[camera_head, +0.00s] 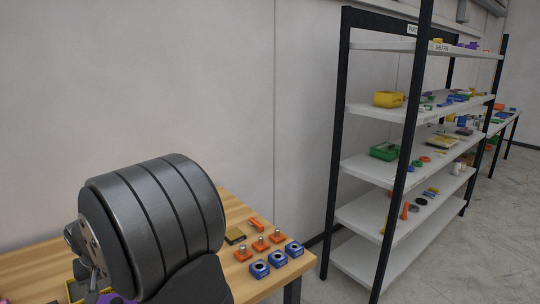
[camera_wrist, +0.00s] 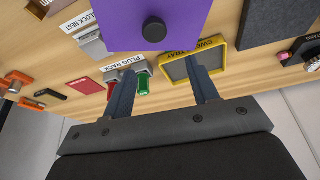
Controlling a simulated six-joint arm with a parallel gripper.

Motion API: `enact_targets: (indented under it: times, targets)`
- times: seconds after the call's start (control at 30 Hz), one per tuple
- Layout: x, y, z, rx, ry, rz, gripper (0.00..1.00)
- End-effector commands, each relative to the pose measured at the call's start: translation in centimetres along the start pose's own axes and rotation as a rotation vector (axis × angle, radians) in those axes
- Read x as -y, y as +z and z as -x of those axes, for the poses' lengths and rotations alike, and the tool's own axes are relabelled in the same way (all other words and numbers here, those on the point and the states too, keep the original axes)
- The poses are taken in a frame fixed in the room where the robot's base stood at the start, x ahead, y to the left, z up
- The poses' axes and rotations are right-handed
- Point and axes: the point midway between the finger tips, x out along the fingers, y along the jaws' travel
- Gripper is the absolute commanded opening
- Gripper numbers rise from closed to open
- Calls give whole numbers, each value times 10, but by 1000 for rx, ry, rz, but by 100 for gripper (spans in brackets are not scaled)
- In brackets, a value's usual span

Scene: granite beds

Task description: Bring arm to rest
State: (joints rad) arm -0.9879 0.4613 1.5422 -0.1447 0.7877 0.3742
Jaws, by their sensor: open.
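My gripper (camera_wrist: 162,72) shows in the wrist view with its two dark fingers spread apart and nothing between them. It is above a wooden workbench (camera_wrist: 75,78). A purple block (camera_wrist: 185,30) with a black knob lies beyond the fingertips, at the top of the view. A yellow-rimmed tray (camera_wrist: 222,62) is partly behind the right finger. In the head view, the large dark grey cylinder of my arm stands over the bench (camera_head: 236,198) at lower left. The gripper itself cannot be made out there.
A rack labelled PLUG RACK (camera_wrist: 122,68) with red and green pieces is near the left finger. Orange pieces (camera_head: 260,244) and blue blocks (camera_head: 277,259) sit at the bench's right end. A shelf unit (camera_head: 368,168) with small parts stands to the right, past a gap.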

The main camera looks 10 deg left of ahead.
Motion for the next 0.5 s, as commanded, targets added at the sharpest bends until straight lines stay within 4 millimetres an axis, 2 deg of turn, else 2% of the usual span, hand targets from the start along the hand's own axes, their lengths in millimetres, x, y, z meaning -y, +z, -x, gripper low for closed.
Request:
enact_targets:
  times: [0.03,0.2,0.5]
  targets:
    - [0,-4,9,-3,-1,0,54]
    - [0,-11,28,-1,0,0,54]
    - [0,-14,36,1,0,0,54]
